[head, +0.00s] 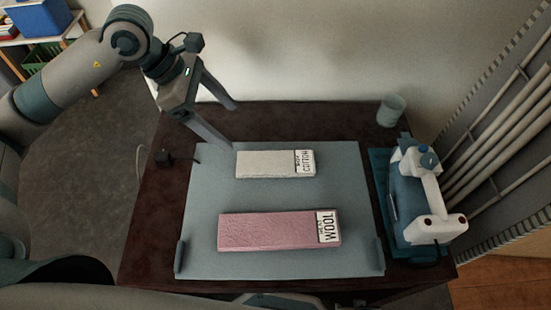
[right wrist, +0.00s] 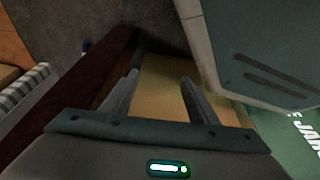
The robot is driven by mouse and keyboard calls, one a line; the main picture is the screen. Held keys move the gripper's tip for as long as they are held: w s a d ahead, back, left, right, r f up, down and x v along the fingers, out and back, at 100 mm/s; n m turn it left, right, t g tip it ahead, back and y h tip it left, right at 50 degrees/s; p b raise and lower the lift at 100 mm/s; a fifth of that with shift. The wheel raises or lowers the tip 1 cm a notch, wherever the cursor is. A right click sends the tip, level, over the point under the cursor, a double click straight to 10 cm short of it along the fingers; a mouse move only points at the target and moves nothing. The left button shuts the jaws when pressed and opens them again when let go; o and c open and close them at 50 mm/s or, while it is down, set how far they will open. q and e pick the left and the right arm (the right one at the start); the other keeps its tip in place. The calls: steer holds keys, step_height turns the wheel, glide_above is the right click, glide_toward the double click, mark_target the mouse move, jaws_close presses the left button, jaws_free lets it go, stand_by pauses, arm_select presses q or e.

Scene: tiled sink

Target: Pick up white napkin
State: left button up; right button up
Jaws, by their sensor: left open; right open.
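The white napkin (head: 266,164) is a flat, folded, pale cloth with a white label reading COTTON at its right end. It lies on the grey-blue mat (head: 210,206) on the dark table. A pink folded cloth (head: 268,231) with a label reading WOOL lies in front of it. My left gripper (head: 232,124) is open and empty, with its fingers spread above the mat's back left corner, to the left of and behind the napkin. My right gripper (right wrist: 160,79) is open and empty in the right wrist view and is not visible in the head view. The napkin is not in that view.
A white and blue device (head: 428,195) stands at the table's right side, with a pale green cup (head: 391,110) behind it. A wall closes the back; pipes line the right. The mat between the cloths is clear.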

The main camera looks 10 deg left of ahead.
arm_select(q)
steer(key=shift+f, duration=0.15)
arm_select(e)
steer(key=shift+s, duration=0.2)
arm_select(q)
steer(key=p, duration=0.2)
glide_toward(273, 161)
steer(key=x, duration=0.2)
steer(key=shift+s+f, duration=0.1)
steer(key=shift+f, duration=0.4)
arm_select(e)
steer(key=w+a, duration=0.1)
steer(key=w+a+r+t, duration=0.1)
steer(key=shift+w, duration=0.3)
arm_select(q)
steer(key=shift+d+f+p, duration=0.25)
steer(key=shift+d+p, duration=0.05)
steer(key=shift+p, duration=0.05)
steer(key=p+x, duration=0.1)
steer(key=x, duration=0.2)
steer(key=shift+d+r, duration=0.15)
steer(key=shift+x, duration=0.75)
arm_select(e)
steer(key=shift+w+a+r+t+y, duration=0.4)
steer(key=shift+w+a+r+t, duration=0.3)
steer(key=shift+a+t, duration=0.2)
arm_select(q)
steer(key=shift+c, duration=0.7)
